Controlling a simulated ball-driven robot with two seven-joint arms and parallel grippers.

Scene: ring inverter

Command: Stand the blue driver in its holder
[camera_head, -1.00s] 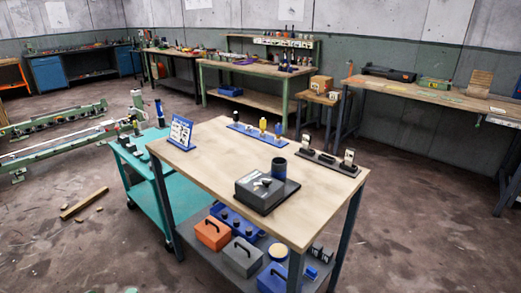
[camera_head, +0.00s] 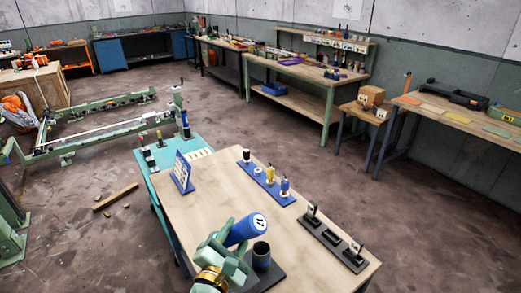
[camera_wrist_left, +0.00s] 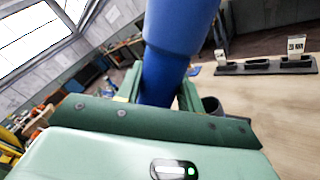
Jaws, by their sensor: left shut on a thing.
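The blue driver (camera_head: 241,232) is gripped by my left gripper (camera_head: 226,247) above the near part of the wooden table. Its white end cap with dark marks points up and to the right; it is tilted. In the left wrist view the driver (camera_wrist_left: 178,35) stands large between the green fingers (camera_wrist_left: 160,98). A dark open cup (camera_head: 262,254) stands on a dark base just right of the gripper, and looks empty. A blue rack (camera_head: 255,172) with several upright pieces, one yellow, lies at the table's far edge. My right gripper is not in view.
A black stand (camera_head: 328,238) with white-tagged pieces lies at the table's right side. A blue sign (camera_head: 182,173) stands at the far left corner. The middle of the wooden tabletop (camera_head: 220,195) is clear. A teal cart (camera_head: 165,153) is beside the table.

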